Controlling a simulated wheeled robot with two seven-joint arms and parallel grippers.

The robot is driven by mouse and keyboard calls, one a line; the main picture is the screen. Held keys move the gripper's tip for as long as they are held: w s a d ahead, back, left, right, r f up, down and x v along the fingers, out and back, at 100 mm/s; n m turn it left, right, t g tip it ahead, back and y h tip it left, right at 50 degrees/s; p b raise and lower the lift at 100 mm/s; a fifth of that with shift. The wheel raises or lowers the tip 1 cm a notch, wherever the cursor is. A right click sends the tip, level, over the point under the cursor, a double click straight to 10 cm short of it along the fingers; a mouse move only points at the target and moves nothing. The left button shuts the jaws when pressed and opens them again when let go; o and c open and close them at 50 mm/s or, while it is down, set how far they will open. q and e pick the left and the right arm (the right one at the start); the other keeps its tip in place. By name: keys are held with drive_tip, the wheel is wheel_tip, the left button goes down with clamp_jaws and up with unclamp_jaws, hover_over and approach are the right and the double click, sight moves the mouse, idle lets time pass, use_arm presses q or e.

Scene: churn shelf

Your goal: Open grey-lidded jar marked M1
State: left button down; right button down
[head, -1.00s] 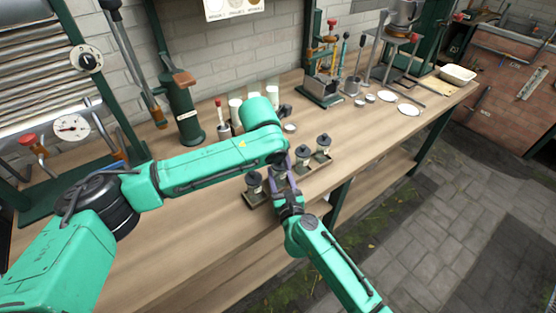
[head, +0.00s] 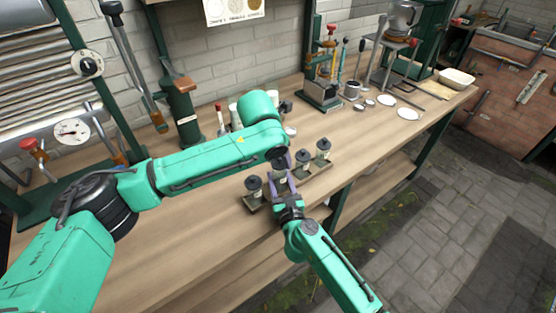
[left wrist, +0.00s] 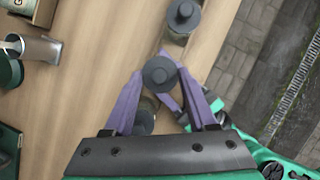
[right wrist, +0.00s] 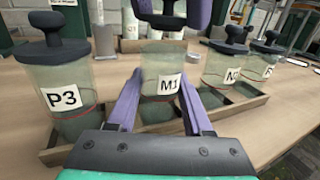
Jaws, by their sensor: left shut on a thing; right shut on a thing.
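The jar marked M1 (right wrist: 163,84) is a clear glass jar with a white label and grey-green contents. It stands between other jars in the right wrist view. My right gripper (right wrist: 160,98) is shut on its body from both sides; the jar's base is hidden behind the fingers. My left gripper (left wrist: 152,68) is shut on the round dark grey lid (left wrist: 160,75). In the right wrist view the lid (right wrist: 161,19) is above the jar's rim, with a gap between them. In the head view both grippers meet closely at the jar.
Jar P3 (right wrist: 62,92) stands left of M1, and two more lidded jars (right wrist: 224,64) stand to the right, close by. A low wooden tray (right wrist: 232,112) surrounds their bases. White containers stand behind. The bench's right part is fairly open around the white plates (head: 407,113).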

sight(278, 161)
use_arm(q)
wheel_tip(278, 161, up, 4)
drive_tip(key=shift+r, duration=0.1)
use_arm(e)
drive_tip(key=shift+c, duration=1.2)
unclamp_jaws()
